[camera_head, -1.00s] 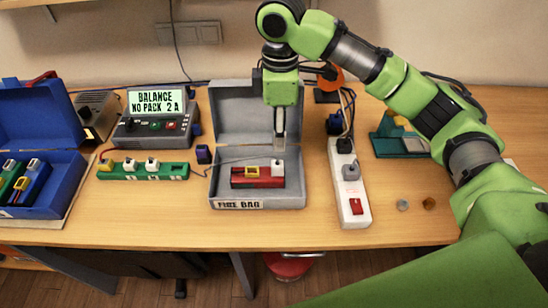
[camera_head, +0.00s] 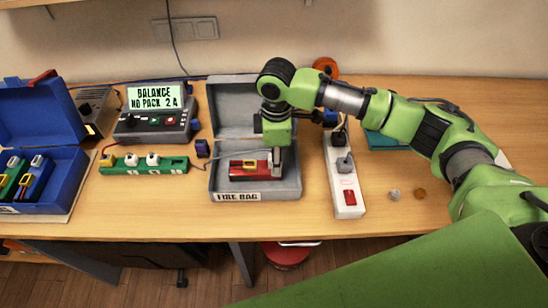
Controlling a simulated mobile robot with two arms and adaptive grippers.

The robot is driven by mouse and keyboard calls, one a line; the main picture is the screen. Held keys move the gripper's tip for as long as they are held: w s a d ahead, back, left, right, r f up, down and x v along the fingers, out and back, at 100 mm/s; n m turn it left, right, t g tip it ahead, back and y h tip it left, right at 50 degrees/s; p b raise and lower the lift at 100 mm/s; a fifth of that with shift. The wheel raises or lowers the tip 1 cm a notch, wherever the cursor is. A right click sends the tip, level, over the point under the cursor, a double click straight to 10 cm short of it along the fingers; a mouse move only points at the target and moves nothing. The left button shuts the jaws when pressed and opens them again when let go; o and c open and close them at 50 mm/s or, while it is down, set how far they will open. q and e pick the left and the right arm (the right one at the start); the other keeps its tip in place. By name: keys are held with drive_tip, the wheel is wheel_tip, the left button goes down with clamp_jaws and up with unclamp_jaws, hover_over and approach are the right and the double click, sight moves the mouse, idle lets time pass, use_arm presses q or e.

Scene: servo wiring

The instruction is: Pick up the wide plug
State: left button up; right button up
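The red battery pack (camera_head: 240,173) lies in the open grey box marked FIRE BAG. A yellow connector (camera_head: 250,163) sits on its top. My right gripper (camera_head: 277,170) points straight down at the right end of the pack, where a white plug stood in the earlier view. The fingers now cover that plug, so I cannot tell whether they are closed on it. It is also unclear which plug is the wide one. My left gripper is not in view.
The grey box (camera_head: 285,190) has an upright lid behind. A green board (camera_head: 115,167) with white plugs lies left, below the balance charger (camera_head: 155,122). A white power strip (camera_head: 347,205) stands close on the right. A blue case (camera_head: 65,190) is far left.

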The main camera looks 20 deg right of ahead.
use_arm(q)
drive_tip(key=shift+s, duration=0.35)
use_arm(e)
drive_tip(key=c, duration=1)
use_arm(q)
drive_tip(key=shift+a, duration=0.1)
use_arm(e)
drive_tip(key=shift+c, duration=0.2)
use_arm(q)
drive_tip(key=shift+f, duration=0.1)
use_arm(e)
drive_tip(key=shift+r, duration=0.1)
